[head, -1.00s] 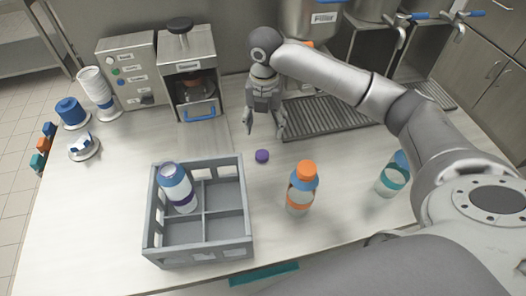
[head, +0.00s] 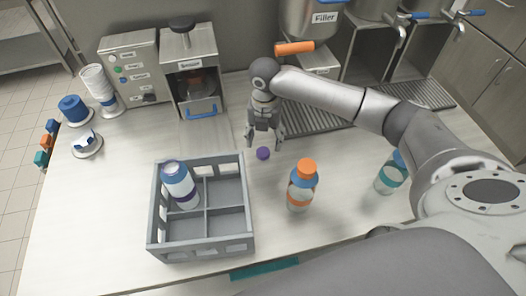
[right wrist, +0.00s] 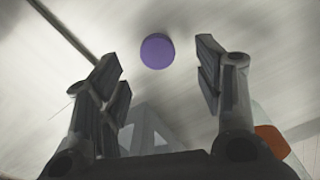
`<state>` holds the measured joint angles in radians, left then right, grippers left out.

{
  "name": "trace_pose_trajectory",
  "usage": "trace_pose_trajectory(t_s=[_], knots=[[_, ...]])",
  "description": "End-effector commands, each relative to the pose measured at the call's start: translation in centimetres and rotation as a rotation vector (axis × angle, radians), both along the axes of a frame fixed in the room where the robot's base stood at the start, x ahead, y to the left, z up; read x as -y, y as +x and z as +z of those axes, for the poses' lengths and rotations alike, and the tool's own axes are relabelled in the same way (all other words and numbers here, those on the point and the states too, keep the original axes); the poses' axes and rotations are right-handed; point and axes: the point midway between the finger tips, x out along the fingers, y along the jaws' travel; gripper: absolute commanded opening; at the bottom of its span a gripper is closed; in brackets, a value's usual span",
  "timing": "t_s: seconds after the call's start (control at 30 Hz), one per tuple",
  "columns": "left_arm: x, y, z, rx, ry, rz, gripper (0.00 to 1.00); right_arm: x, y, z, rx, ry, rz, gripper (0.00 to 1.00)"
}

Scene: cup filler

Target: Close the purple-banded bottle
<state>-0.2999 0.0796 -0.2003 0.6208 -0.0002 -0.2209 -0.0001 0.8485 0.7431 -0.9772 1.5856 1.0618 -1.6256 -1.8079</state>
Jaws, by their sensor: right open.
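The purple cap (head: 263,153) lies on the counter, right of the crate's far corner. The purple-banded bottle (head: 181,188) stands in the far left compartment of the grey crate (head: 203,247); its top looks uncapped. My right gripper (head: 265,143) is open and empty, pointing down just above and behind the purple cap. In the right wrist view the purple cap (right wrist: 157,51) shows ahead of the spread fingertips, roughly between them, touching neither. My left gripper is not in view.
An orange-capped bottle (head: 302,186) stands right of the purple cap. A teal-banded bottle (head: 391,176) stands farther right, near my arm. Counter around the cap is clear.

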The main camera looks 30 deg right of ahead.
Motion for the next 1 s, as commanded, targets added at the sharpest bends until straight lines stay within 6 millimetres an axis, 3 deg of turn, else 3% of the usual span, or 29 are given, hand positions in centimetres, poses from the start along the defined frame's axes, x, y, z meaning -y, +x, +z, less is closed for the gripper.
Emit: trace_pose_trajectory(t_s=[0.2,0.4,0.77,1.0], knots=[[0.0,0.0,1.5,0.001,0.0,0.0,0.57,-0.3,0.2,-2.6,-0.006,0.0,-0.001,0.61],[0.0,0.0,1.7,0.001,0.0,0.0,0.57,-0.2,0.3,-4.9,-0.003,-0.002,0.0,0.61],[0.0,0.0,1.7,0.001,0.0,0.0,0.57,-0.2,0.3,-5.1,-0.001,-0.002,0.001,0.61],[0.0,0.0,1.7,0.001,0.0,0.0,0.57,-0.2,0.3,-5.1,-0.001,-0.002,0.001,0.31]])
